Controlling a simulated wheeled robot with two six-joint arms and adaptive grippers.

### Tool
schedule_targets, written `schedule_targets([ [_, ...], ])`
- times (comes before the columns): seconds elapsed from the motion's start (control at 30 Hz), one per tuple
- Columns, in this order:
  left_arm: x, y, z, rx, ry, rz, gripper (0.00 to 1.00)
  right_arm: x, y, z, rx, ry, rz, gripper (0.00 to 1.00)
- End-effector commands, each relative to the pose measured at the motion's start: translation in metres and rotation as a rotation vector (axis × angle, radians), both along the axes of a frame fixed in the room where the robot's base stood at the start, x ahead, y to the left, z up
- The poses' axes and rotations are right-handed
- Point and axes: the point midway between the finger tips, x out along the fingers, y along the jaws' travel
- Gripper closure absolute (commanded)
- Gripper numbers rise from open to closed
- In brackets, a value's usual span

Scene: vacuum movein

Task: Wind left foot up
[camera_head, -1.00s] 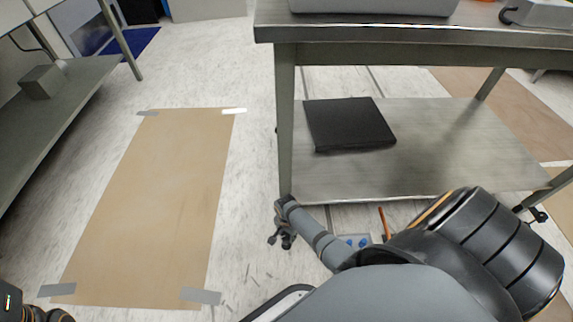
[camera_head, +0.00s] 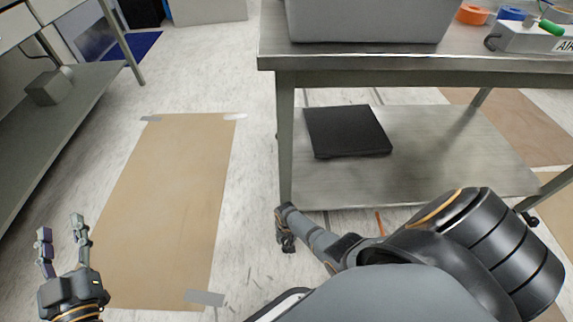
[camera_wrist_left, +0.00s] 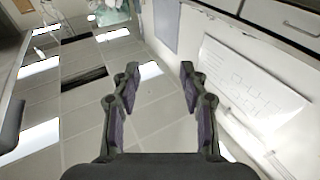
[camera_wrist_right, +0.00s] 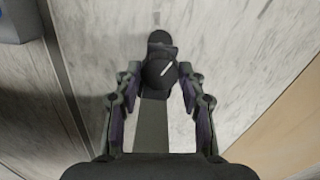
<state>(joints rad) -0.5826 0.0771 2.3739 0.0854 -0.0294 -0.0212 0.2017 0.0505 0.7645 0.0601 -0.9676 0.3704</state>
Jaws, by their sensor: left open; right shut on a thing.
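The steel table (camera_head: 420,180) has its near left leg (camera_head: 286,150) standing on the floor left of my right arm. My right gripper (camera_head: 286,240) is low at the bottom of this leg. In the right wrist view its fingers are closed around a black foot (camera_wrist_right: 160,72), with the grey leg (camera_wrist_right: 152,125) running between them. In the head view the gripper largely hides this foot. Another dark foot (camera_head: 527,217) shows at the near right leg. My left gripper (camera_head: 62,240) is open and empty, raised at the lower left, away from the table.
A black flat slab (camera_head: 348,131) lies on the table's lower shelf. A grey box (camera_head: 370,20) and an air unit (camera_head: 530,40) stand on top. A brown floor sheet (camera_head: 165,210) lies left of the table. A shelf (camera_head: 75,110) stands at the far left.

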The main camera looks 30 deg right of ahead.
Motion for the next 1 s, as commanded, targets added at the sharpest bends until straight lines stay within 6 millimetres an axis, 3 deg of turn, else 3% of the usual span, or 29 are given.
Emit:
schedule_targets([
  [0.2,-0.003,-0.001,-0.053,-0.003,0.214,-0.004,0.56,0.000,0.000,0.001,0.000,0.000,0.203,0.91],
  [0.4,-0.012,-0.002,-0.090,-0.007,0.364,-0.008,0.56,-0.001,0.000,0.000,0.000,0.002,0.393,0.91],
  [0.7,-0.027,-0.003,-0.129,-0.010,0.521,-0.015,0.56,0.000,0.000,0.000,0.000,0.001,0.678,0.91],
  [1.0,-0.040,-0.004,-0.153,-0.012,0.627,-0.020,0.56,0.000,0.001,0.000,0.000,0.000,0.962,0.91],
])
